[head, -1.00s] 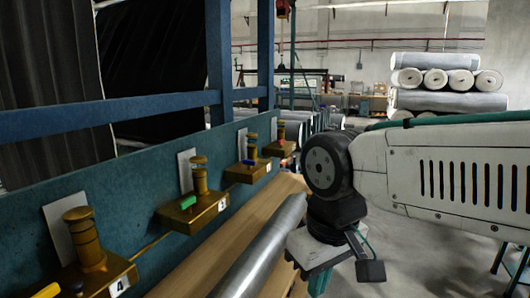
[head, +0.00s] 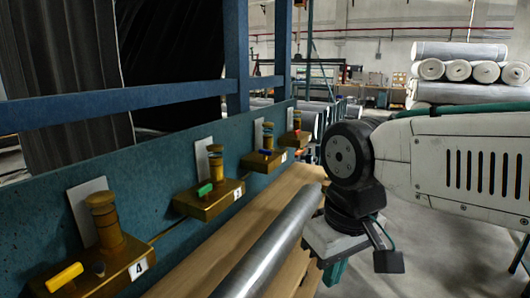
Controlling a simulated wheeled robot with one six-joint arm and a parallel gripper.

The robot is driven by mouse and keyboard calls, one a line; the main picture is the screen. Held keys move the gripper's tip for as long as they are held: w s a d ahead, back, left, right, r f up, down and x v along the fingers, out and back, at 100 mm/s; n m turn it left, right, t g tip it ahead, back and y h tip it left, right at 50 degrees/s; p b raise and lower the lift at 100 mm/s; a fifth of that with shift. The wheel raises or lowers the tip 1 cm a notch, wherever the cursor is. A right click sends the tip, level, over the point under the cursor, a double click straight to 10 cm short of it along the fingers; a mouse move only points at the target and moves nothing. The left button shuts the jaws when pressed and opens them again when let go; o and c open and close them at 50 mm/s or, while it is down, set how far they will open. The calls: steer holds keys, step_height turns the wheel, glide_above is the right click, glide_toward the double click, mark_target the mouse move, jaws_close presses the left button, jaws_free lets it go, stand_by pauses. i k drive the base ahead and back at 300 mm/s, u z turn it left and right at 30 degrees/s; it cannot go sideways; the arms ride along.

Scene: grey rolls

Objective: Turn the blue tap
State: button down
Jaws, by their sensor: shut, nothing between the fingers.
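The blue tap (head: 265,152) is a small blue handle on a brass block marked 2, fixed to the blue-green panel in the middle of the head view. It is third from the near end of the row, with a brass post behind it. My gripper (head: 334,272) hangs below the dark wrist, right of the taps and apart from them. Its teal fingers point down, are shut and empty, and their lower part is hard to make out. The blue tap is in clear view.
Other taps share the row: yellow (head: 64,277) on block 4, green (head: 204,189) on block 3, red (head: 296,131) at the far end. A grey roll (head: 268,245) lies on a wooden surface (head: 195,267) between taps and gripper. Rolls (head: 458,70) are stacked far right.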

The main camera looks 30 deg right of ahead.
mark_target(266, 153)
steer(key=z, duration=2.05)
steer(key=i, duration=0.8)
steer(key=u, duration=2)
